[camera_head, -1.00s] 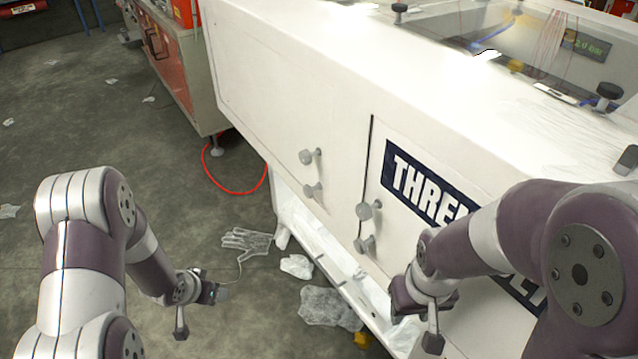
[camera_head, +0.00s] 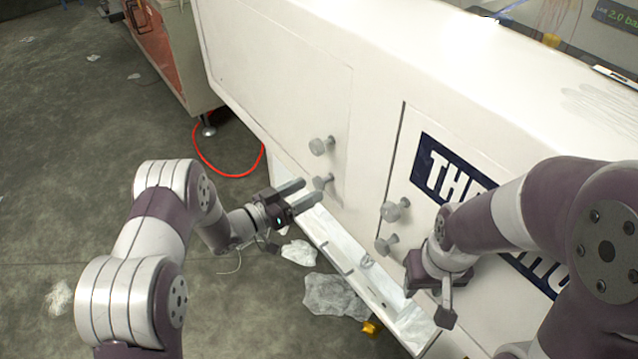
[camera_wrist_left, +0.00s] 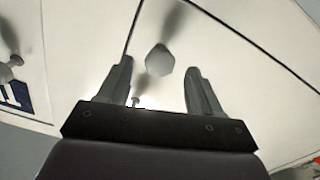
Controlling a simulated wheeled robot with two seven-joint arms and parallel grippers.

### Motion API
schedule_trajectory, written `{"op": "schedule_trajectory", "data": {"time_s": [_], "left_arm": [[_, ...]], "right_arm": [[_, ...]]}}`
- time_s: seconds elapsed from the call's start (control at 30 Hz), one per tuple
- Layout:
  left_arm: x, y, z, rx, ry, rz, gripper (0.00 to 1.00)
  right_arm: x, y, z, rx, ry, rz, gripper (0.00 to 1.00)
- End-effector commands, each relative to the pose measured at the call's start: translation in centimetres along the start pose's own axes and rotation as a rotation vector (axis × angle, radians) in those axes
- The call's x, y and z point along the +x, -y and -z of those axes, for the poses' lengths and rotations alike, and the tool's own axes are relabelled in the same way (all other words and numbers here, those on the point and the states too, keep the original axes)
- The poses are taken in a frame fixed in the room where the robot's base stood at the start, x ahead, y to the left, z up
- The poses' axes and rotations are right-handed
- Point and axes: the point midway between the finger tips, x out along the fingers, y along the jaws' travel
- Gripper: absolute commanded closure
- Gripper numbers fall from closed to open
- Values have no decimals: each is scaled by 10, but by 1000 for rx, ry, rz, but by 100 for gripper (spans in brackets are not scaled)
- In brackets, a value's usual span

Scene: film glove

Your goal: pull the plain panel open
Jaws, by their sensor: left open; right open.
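The plain panel (camera_head: 290,110) is a flat white door without lettering, flush in the white machine's side. Its upper knob (camera_head: 322,146) and lower knob (camera_head: 323,181) are round and grey, near its right edge. My left gripper (camera_head: 309,191) is open, with its fingers pointing at the panel close to the lower knob. In the left wrist view a knob (camera_wrist_left: 158,60) shows between the open fingers, apart from both; contact with it does not show. My right gripper (camera_head: 432,283) is open and hangs low before the lettered panel; its fingertips are hard to make out.
The lettered panel (camera_head: 400,160) to the right has two knobs of its own. A low ledge (camera_head: 350,265) with white film runs beneath the panels. Crumpled film (camera_head: 335,297) lies on the floor. A red hose (camera_head: 225,174) curves beside the orange-fronted cabinet (camera_head: 157,45).

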Motion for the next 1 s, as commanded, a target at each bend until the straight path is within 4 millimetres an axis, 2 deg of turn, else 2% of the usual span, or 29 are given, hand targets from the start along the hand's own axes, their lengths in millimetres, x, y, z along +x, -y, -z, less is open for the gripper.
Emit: {"op": "schedule_trajectory", "data": {"time_s": [0.1,0.2,0.33,0.57,0.7,0.77,1.0], "left_arm": [[25,-1,-1,1,1,-2,35],[38,0,-1,1,1,0,35],[46,0,0,1,0,1,35],[47,1,0,0,1,2,35],[46,1,0,0,1,2,81],[46,1,0,0,1,2,100],[45,1,-1,0,3,-4,100]], "right_arm": [[2,0,0,0,0,0,57],[3,0,0,0,0,0,57],[3,0,0,0,0,0,57],[3,0,0,0,0,0,57],[3,0,0,0,0,0,57],[3,0,0,0,0,0,57],[4,0,0,0,0,0,57]]}}
